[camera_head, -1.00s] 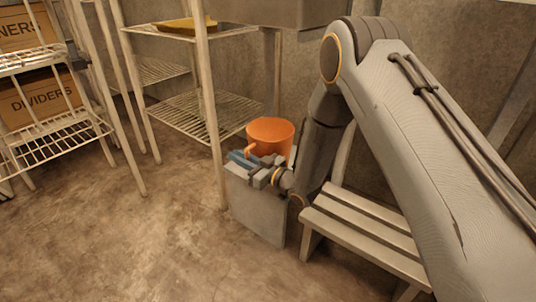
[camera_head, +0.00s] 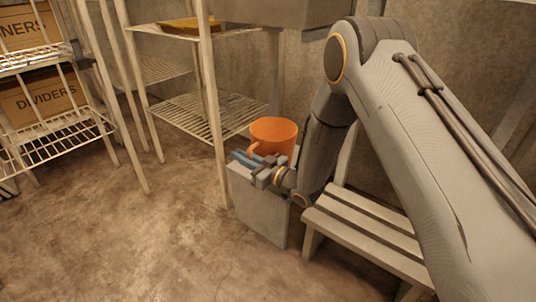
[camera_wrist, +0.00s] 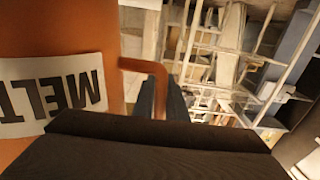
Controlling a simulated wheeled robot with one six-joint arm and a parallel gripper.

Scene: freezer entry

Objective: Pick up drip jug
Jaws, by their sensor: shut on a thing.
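The drip jug is an orange jug (camera_head: 274,133) with a side handle, above a grey box-like stand in the head view. In the wrist view the orange jug (camera_wrist: 115,85) fills the left side, with a white label reading "MELT" seen upside down. My gripper (camera_head: 256,161) is at the jug's handle, on the near left side of the jug. In the wrist view my gripper's dark fingers (camera_wrist: 161,98) are close together on the handle (camera_wrist: 150,67). I cannot tell whether the jug's base touches the stand.
The grey stand (camera_head: 256,208) is below the jug. A slatted bench (camera_head: 365,228) stands to its right. A wire rack (camera_head: 185,112) with a yellow item (camera_head: 187,24) is behind left. Another rack holds cardboard boxes (camera_head: 40,98) at far left. The floor (camera_head: 150,245) in front is clear.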

